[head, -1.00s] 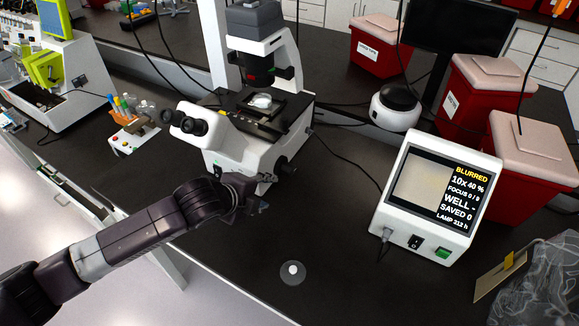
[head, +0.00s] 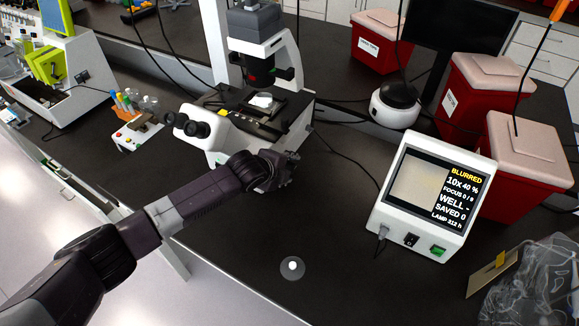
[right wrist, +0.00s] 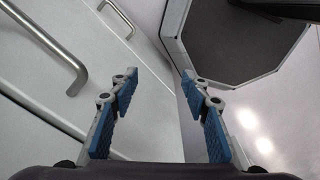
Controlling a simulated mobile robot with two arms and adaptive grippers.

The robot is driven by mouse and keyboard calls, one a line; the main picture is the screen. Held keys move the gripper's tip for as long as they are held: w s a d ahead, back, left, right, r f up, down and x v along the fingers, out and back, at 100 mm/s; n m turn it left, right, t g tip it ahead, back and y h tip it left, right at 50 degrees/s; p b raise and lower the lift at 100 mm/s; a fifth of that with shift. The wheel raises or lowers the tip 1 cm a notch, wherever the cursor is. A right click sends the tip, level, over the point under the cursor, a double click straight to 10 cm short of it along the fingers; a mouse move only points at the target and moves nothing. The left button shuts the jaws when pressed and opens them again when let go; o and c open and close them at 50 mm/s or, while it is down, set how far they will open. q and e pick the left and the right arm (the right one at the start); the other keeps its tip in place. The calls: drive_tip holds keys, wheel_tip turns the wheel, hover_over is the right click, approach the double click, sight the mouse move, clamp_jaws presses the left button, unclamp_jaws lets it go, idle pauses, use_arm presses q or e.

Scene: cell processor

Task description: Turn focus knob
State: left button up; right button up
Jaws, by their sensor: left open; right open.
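A white microscope (head: 222,135) with black eyepieces stands on the dark bench in the head view. My left gripper (head: 285,168) is at the lower right side of its base. The gripper and wrist cover that part of the base, so the focus knob is hidden, and I cannot tell whether they touch. A monitor box (head: 432,198) on the right reads "BLURRED", 10x, 40 % and "FOCUS 0 / 9". My right gripper (right wrist: 158,92) shows only in the right wrist view, open and empty, pointing down past cabinet fronts to the floor.
Red waste bins (head: 522,162) stand behind the monitor box. A rack of colored tubes (head: 135,125) stands left of the microscope. A small clear disc (head: 292,267) lies on the front bench. The bench between microscope and monitor is mostly clear, crossed by a cable.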

idle(0.3)
use_arm(q)
drive_tip(key=shift+w+f, duration=0.1)
drive_tip(key=c, duration=1.2)
drive_tip(key=shift+o, duration=0.2)
drive_tip(key=shift+f+t+h+b, duration=0.3)
drive_tip(key=shift+f+t+b, duration=0.15)
drive_tip(key=shift+b, duration=0.55)
drive_tip(key=t+h+b, duration=0.1)
drive_tip(key=b, duration=0.2)
drive_tip(key=t+h+b, duration=0.1)
drive_tip(key=t+b, duration=0.1)
drive_tip(key=b, duration=0.2)
drive_tip(key=t+h+b, duration=0.1)
drive_tip(key=b, duration=0.3)
drive_tip(key=shift+s+a+f+t, duration=0.1)
drive_tip(key=shift+s+f+t, duration=0.15)
drive_tip(key=shift+f, duration=0.1)
drive_tip(key=shift+r+t+b, duration=0.25)
drive_tip(key=shift+t+b, duration=0.05)
drive_tip(key=shift+b, duration=0.45)
drive_tip(key=o, duration=1.2)
drive_tip(key=shift+c, duration=0.2)
